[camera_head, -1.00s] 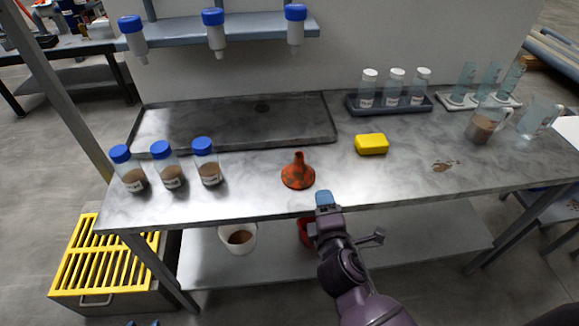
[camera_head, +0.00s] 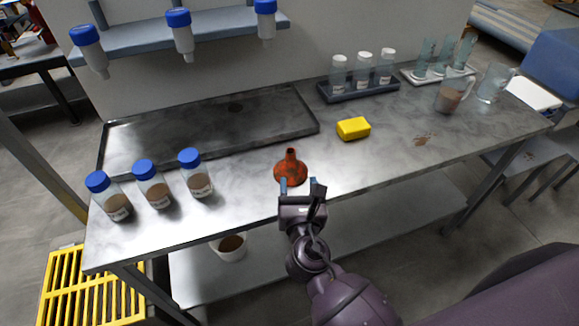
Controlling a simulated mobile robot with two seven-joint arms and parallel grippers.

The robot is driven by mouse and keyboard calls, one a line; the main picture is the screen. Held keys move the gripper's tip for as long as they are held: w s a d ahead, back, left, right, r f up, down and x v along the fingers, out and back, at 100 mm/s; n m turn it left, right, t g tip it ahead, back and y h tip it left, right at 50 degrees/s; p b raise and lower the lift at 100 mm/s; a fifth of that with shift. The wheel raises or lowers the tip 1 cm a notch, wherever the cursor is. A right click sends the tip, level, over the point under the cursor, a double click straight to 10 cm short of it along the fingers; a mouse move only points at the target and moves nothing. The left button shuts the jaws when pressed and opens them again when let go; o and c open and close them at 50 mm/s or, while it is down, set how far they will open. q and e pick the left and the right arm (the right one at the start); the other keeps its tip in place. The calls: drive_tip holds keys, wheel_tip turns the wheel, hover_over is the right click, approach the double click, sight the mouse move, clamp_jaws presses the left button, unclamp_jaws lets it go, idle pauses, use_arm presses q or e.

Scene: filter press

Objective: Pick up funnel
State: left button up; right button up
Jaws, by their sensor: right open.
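The funnel (camera_head: 290,171) is orange-red with dark stains. It stands mouth down, spout up, on the grey metal table near its front edge. My right gripper (camera_head: 299,186) is at the front edge of the table, just in front of the funnel. Its two fingers are spread and point toward the funnel, with nothing seen between them. From this angle I cannot tell whether a fingertip touches the funnel's rim. My left gripper is not in view.
Several blue-capped bottles, one here (camera_head: 152,184), stand left of the funnel. A shallow tray (camera_head: 215,153) lies behind it. A yellow block (camera_head: 353,128) lies to the right. A bottle rack (camera_head: 360,92) and a jug (camera_head: 451,95) stand farther right. Bare tabletop surrounds the funnel.

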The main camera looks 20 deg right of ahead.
sight(292, 156)
drive_tip(key=shift+a+f+x, duration=0.1)
drive_tip(key=shift+a+x, duration=0.05)
drive_tip(key=shift+x, duration=2.6)
drive_tip(key=shift+a+f+x, duration=0.1)
drive_tip(key=shift+a+x, duration=0.05)
drive_tip(key=shift+x, duration=2.55)
clamp_jaws()
